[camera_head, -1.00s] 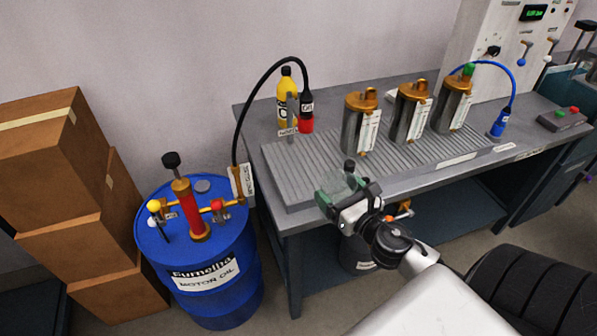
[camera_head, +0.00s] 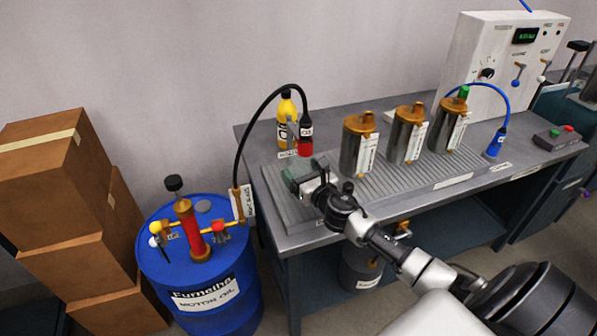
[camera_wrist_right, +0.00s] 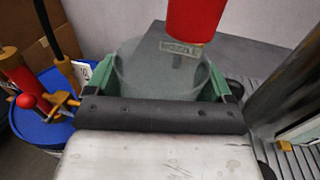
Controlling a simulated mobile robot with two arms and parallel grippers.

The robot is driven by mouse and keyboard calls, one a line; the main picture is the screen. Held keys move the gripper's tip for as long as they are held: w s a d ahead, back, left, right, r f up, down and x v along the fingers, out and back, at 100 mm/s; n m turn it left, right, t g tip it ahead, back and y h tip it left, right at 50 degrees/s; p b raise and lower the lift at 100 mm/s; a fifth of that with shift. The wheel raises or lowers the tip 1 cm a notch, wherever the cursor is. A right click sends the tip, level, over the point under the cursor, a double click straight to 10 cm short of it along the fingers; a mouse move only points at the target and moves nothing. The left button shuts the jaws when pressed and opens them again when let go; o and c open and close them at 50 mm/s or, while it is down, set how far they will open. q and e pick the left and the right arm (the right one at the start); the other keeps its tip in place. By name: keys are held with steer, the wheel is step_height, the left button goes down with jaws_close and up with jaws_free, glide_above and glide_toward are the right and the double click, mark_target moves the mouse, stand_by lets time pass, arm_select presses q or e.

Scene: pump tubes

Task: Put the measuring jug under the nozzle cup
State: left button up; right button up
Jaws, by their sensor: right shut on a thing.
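The red nozzle cup (camera_head: 305,148) hangs at the end of a black hose near the back left of the ribbed tray. It also shows in the right wrist view (camera_wrist_right: 194,20), at the top. My right gripper (camera_head: 303,172) is shut on the clear measuring jug (camera_wrist_right: 140,72). Its green fingers (camera_wrist_right: 140,85) press the jug from both sides. In the head view the jug is faint and mostly hidden by the gripper, just below the cup. In the wrist view the cup's lower end overlaps the jug's far rim; I cannot tell whether they touch. My left gripper is out of view.
A yellow bottle (camera_head: 287,108) stands behind the cup. Several metal canisters (camera_head: 357,145) stand on the ribbed tray (camera_head: 400,186) to the right. A blue oil drum (camera_head: 208,265) with a red pump (camera_head: 189,228) stands left of the table. Cardboard boxes are farther left.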

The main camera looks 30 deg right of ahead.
steer(key=shift+w+r, duration=0.1)
steer(key=shift+w, duration=0.8)
steer(key=shift+f+b, duration=0.3)
steer(key=shift+f, duration=0.65)
